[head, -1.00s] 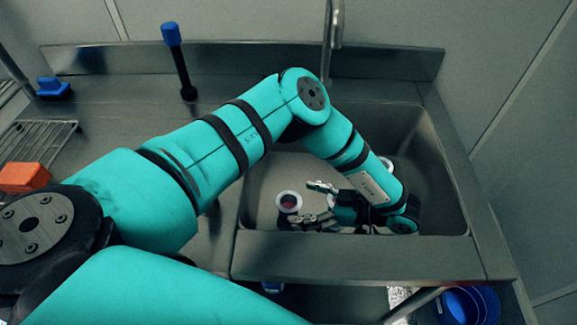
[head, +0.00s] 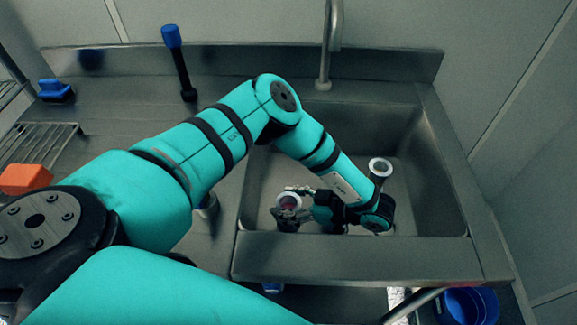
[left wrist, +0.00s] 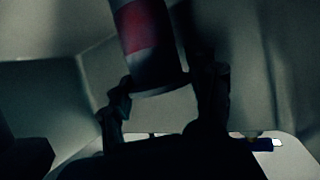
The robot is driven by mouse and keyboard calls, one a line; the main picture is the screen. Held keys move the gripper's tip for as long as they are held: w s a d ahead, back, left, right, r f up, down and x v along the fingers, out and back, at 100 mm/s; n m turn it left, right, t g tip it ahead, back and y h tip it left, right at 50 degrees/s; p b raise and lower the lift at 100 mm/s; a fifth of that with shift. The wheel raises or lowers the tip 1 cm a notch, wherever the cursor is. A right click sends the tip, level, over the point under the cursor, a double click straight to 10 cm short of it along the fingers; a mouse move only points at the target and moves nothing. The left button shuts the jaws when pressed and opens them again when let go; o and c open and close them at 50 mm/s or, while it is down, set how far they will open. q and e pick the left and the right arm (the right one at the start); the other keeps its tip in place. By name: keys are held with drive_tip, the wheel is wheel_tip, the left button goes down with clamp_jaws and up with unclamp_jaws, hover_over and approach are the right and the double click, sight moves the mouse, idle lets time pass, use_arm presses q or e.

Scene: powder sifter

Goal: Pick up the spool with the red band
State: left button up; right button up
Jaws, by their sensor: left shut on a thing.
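The spool with the red band (head: 288,201) stands in the sink near its left side; its pale top rim shows in the head view. In the left wrist view the dark spool (left wrist: 146,50) carries a red band. My left gripper (head: 296,204) reaches it from the right, with its fingers on either side, and is shut on it. In the left wrist view the fingers of my left gripper (left wrist: 160,95) flank the spool's end. My right gripper is not in view.
A second spool (head: 380,167) with a pale rim stands in the sink, right of my forearm. The sink (head: 420,200) has raised walls and a tap (head: 326,50) behind. An orange block (head: 25,179), a wire rack (head: 50,143) and a blue-topped rod (head: 180,62) are on the left counter.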

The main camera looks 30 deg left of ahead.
use_arm(q)
drive_tip(key=c, duration=0.5)
